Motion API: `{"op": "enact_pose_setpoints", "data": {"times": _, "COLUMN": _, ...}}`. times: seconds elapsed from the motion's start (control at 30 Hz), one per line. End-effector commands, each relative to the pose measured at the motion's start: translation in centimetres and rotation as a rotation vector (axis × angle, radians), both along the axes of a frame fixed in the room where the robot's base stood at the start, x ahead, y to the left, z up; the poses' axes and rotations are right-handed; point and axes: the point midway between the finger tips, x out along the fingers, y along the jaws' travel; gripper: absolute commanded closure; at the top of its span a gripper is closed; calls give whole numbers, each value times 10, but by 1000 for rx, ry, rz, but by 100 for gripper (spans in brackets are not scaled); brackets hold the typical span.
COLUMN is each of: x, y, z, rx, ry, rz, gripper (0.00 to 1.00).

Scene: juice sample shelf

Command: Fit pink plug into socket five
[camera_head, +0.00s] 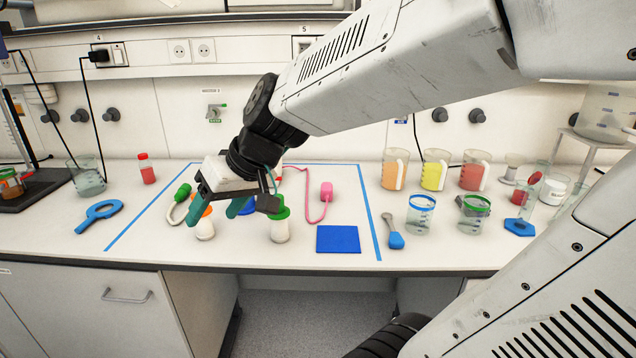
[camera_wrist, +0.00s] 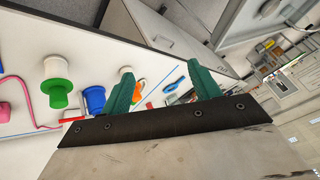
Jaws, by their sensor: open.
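The pink plug (camera_head: 326,191) lies on the bench inside the blue tape outline, with a pink cable running from it to the left and up. In the wrist view, the pink plug (camera_wrist: 4,112) is cut by the left edge. Socket five (camera_head: 303,45) is on the upper wall panel under a label 5, partly hidden behind my arm. My gripper (camera_head: 217,211) is open and empty above the bench, left of the pink plug and well below the socket. Its two teal fingers also show in the wrist view (camera_wrist: 163,82).
A green plug (camera_head: 182,193) lies left and a blue pad (camera_head: 338,239) lies front right. Beakers of juice (camera_head: 394,170) stand right. A black plug (camera_head: 100,56) sits in socket 4.

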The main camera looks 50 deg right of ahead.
Motion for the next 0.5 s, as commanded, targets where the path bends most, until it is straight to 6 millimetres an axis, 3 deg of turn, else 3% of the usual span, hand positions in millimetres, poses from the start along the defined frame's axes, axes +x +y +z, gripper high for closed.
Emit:
{"op": "enact_pose_setpoints", "data": {"times": 0.03, "x": 38, "y": -25, "z": 0, "rx": 24, "ry": -80, "rz": -78, "gripper": 38}}
{"op": "enact_pose_setpoints", "data": {"times": 0.1, "x": 80, "y": -67, "z": 1, "rx": 14, "ry": -191, "rz": -189, "gripper": 38}}
{"op": "enact_pose_setpoints", "data": {"times": 0.17, "x": 107, "y": -110, "z": -3, "rx": -18, "ry": -257, "rz": -300, "gripper": 38}}
{"op": "enact_pose_setpoints", "data": {"times": 0.2, "x": 119, "y": -141, "z": -8, "rx": -51, "ry": -284, "rz": -376, "gripper": 38}}
{"op": "enact_pose_setpoints", "data": {"times": 0.33, "x": 132, "y": -239, "z": -38, "rx": -177, "ry": -287, "rz": -617, "gripper": 38}}
{"op": "enact_pose_setpoints", "data": {"times": 0.4, "x": 125, "y": -284, "z": -57, "rx": -240, "ry": -247, "rz": -726, "gripper": 38}}
{"op": "enact_pose_setpoints", "data": {"times": 0.5, "x": 108, "y": -330, "z": -83, "rx": -310, "ry": -168, "rz": -844, "gripper": 38}}
